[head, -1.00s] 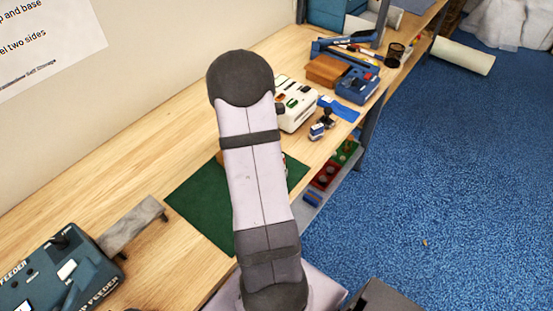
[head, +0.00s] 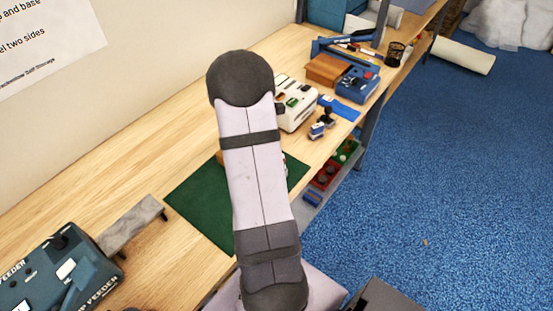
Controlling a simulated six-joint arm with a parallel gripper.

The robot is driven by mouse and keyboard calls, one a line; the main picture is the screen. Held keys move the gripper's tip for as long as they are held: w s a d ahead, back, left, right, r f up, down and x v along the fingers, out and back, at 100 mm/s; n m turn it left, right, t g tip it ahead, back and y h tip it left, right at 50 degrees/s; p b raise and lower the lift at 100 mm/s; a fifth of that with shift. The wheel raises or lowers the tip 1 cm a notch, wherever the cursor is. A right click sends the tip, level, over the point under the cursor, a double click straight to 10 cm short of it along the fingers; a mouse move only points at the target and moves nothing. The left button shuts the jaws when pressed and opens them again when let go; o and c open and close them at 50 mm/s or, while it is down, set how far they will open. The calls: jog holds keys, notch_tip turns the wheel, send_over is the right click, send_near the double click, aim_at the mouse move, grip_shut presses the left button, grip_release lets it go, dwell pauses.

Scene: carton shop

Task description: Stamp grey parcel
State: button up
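A green mat (head: 200,205) lies on the wooden bench, and my arm crosses in front of it. A small brown edge (head: 220,158) shows left of my arm at the mat's far side; I cannot tell what it belongs to. No grey parcel can be made out. A small blue and white stamp-like item (head: 317,131) stands near the bench's front edge, with a dark-knobbed item (head: 327,116) beside it. My gripper is hidden behind my arm.
A white device (head: 296,104) stands beyond the mat. A blue sheet (head: 345,111), a brown box (head: 326,70) and a blue device (head: 357,85) lie farther right. A dark feeder (head: 60,270) with a grey arm is at lower left. Bare bench lies along the wall.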

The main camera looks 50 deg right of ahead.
jog(key=shift+f+b, duration=0.3)
jog(key=shift+f, duration=0.2)
dwell(0.3)
jog(key=shift+s+a+f, duration=0.1)
dwell(1.6)
jog(key=shift+p, duration=0.35)
notch_tip(320, 180, up, 7)
jog(key=p, duration=0.6)
jog(key=shift+p, duration=0.3)
jog(key=shift+w+a, duration=0.15)
jog(key=shift+w, duration=0.15)
jog(key=w+a+f+m+y+b, duration=0.1)
jog(key=w+a+m, duration=0.2)
jog(key=a, duration=0.8)
jog(key=w+a+f+m+g+y+b, duration=0.1)
jog(key=w+a+m+b, duration=0.1)
jog(key=a, duration=0.9)
jog(key=w+a+f+m+y+b, duration=0.1)
jog(key=w+a+m, duration=0.3)
jog(key=a, duration=0.7)
jog(key=shift+w+f+b, duration=0.2)
jog(key=shift+w+b, duration=0.3)
jog(key=shift+w, duration=0.35)
